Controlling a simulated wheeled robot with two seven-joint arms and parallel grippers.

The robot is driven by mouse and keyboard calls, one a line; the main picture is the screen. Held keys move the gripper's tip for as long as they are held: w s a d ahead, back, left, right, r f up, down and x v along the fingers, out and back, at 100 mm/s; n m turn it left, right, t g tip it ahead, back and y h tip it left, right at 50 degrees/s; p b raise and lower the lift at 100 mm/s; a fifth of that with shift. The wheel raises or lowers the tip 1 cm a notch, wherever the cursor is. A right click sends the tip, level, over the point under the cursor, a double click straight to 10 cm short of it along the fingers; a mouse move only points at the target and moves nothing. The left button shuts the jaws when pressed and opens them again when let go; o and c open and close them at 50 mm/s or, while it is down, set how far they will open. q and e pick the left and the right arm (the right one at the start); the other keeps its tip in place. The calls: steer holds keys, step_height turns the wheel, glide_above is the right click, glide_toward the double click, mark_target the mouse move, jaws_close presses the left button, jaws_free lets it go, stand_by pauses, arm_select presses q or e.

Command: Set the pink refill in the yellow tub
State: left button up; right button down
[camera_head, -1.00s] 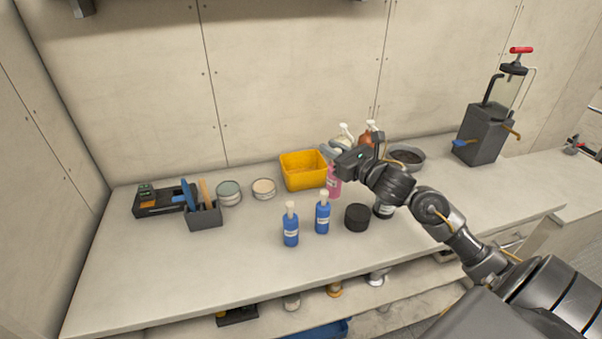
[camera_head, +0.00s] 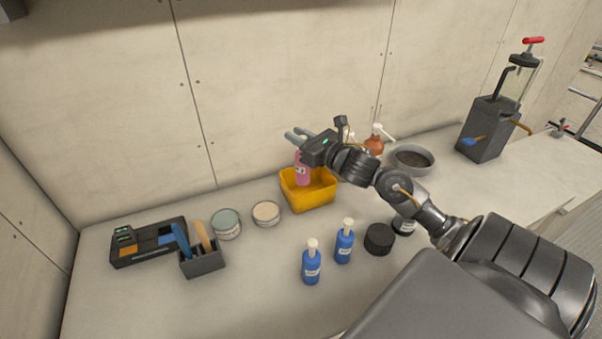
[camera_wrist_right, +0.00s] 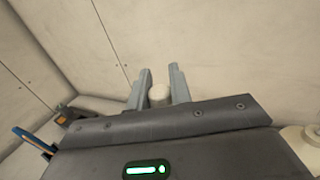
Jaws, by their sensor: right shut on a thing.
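The pink refill (camera_head: 302,174) is an upright pink bottle with a pale label. It is in or just above the yellow tub (camera_head: 310,200), toward its left side; I cannot tell whether its base touches the tub floor. My right gripper (camera_head: 297,136) is shut on the top of the refill. In the right wrist view the white cap (camera_wrist_right: 158,95) sits between the two grey fingers (camera_wrist_right: 157,88). The rest of the bottle is hidden there. My left gripper is not in view.
Two blue bottles (camera_head: 311,262) (camera_head: 344,243) and a black round container (camera_head: 379,238) stand in front. An orange-brown bottle (camera_head: 374,145) and a grey bowl (camera_head: 412,158) stand at right.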

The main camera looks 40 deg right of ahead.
mark_target(299, 165)
step_height(299, 165, down, 5)
steer(key=shift+r+p, duration=0.15)
steer(key=shift+p, duration=0.35)
steer(key=shift+f, duration=0.6)
step_height(299, 165, down, 3)
steer(key=shift+f+p, duration=0.1)
steer(key=shift+p, duration=0.35)
steer(key=shift+f, duration=0.35)
steer(key=c, duration=1.3)
jaws_free()
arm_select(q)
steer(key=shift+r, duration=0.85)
arm_select(e)
steer(key=shift+o, duration=0.2)
